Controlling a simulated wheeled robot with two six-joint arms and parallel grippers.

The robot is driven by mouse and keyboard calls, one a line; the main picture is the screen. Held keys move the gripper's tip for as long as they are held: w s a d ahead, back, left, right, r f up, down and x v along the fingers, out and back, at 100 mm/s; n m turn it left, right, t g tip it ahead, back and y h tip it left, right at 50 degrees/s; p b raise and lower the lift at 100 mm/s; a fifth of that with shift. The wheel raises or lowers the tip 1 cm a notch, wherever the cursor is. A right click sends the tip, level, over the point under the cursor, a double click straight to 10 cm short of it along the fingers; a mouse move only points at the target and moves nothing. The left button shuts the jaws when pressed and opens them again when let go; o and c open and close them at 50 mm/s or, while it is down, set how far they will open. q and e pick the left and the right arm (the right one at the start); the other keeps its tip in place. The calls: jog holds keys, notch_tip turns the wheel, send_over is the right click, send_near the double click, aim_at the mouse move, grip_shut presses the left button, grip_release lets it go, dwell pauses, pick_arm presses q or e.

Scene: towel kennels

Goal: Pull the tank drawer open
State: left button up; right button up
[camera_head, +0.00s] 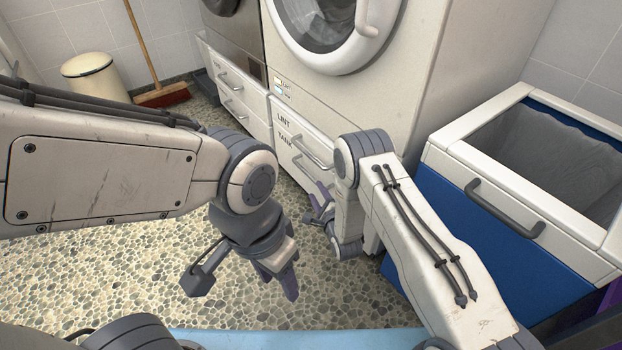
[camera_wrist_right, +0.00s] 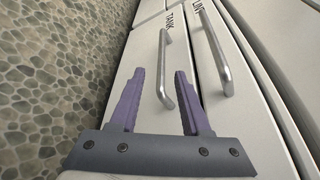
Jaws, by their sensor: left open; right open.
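The tank drawer (camera_wrist_right: 143,48) has a white front marked TANK and a grey bar handle (camera_wrist_right: 163,75). Its front looks flush with the machine's base; the TANK label (camera_head: 285,138) shows in the head view, with much of the front hidden by my right arm. My right gripper (camera_wrist_right: 160,72) is open in front of this drawer. In the wrist view the tank handle appears between its two purple fingers; I cannot tell whether they touch it. My right gripper (camera_head: 320,200) also shows in the head view. My left gripper (camera_head: 282,277) is open and empty above the pebble floor.
The lint drawer (camera_wrist_right: 190,45) with its own bar handle (camera_wrist_right: 216,52) lies right beside the tank drawer. A blue and white bin (camera_head: 500,250) stands close to my right arm. A broom (camera_head: 162,96) and a cream bin (camera_head: 93,75) stand at the back left.

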aim_at(313, 180)
jog(key=b+x, duration=0.1)
jog(key=x, duration=0.1)
jog(key=b+x, duration=0.2)
jog(key=x, duration=0.1)
jog(key=b+x, duration=0.2)
jog(key=x, duration=0.1)
jog(key=shift+w+d+f, duration=0.3)
jog(key=shift+d, duration=0.05)
jog(key=shift+w+a+b, duration=0.15)
jog(key=shift+w+b, duration=0.2)
jog(key=shift+w, duration=0.2)
jog(key=shift+r, duration=0.1)
grip_shut()
dwell(0.4)
